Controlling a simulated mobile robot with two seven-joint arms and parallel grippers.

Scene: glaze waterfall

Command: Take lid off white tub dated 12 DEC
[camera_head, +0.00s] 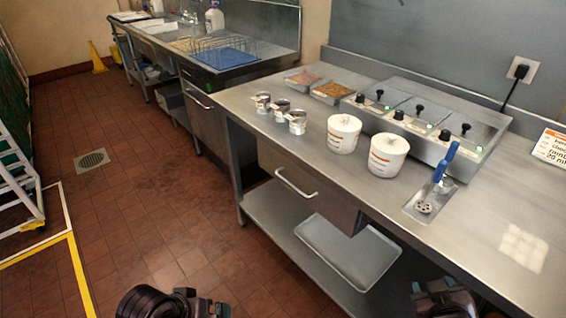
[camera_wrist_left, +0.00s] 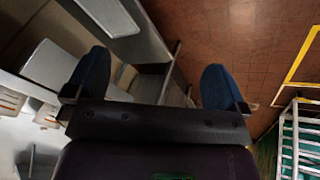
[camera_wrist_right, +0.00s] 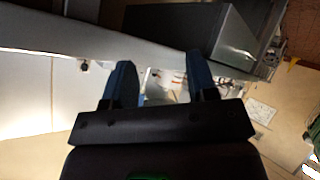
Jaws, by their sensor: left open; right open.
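Each has a label with an orange band; the dates are too small to read, so I cannot tell which says 12 DEC. My left gripper (camera_wrist_left: 158,85) is open and empty, with blue fingertips spread, away from the tubs. My right gripper (camera_wrist_right: 155,85) is open and empty. In the head view, parts of my arms show at the bottom edge, below the counter's front edge, and touch neither tub.
A steel warmer (camera_head: 420,122) with black-knobbed lids stands behind the tubs. Several metal cups (camera_head: 280,110) are to their left. A steel tray with blue-handled tools (camera_head: 431,197) lies to their right. A drawer handle (camera_head: 296,184) juts out below. The counter's front right is clear.

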